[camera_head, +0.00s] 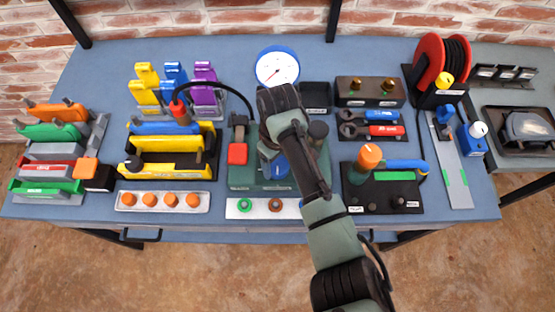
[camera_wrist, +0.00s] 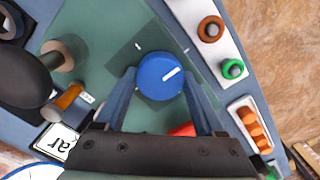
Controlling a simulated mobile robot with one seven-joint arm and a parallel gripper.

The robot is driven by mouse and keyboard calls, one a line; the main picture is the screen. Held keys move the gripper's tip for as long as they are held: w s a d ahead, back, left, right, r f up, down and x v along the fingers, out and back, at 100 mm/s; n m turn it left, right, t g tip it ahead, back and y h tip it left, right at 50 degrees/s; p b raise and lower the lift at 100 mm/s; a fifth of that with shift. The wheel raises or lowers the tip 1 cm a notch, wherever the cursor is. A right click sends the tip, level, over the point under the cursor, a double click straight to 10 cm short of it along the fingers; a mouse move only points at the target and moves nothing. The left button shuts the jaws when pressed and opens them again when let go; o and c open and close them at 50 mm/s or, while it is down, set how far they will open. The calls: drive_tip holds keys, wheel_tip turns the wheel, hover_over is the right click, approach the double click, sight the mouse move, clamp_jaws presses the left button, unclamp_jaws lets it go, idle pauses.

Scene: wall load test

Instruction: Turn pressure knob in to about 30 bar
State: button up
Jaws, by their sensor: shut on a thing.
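The blue pressure knob (camera_wrist: 160,77) has a white pointer line and sits on a green base plate (camera_wrist: 105,25). My gripper (camera_wrist: 162,82) is shut on the knob, with one finger on each side of it. In the head view my gripper and arm cover part of the knob (camera_head: 277,166). The pressure gauge (camera_head: 277,67) is a white dial with a blue rim behind the green base. Its red needle shows, but its figures are too small to read. In the wrist view only an edge of the gauge (camera_wrist: 30,172) shows, beside a white "bar" label (camera_wrist: 58,143).
A red block (camera_head: 237,154) stands left of the knob, and a dark round knob (camera_head: 318,131) to its right. A strip with coloured rings (camera_head: 240,208) lies in front. A black hose (camera_head: 222,85) arches at the left. The table's front edge is close.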

drive_tip(key=shift+c, duration=0.6)
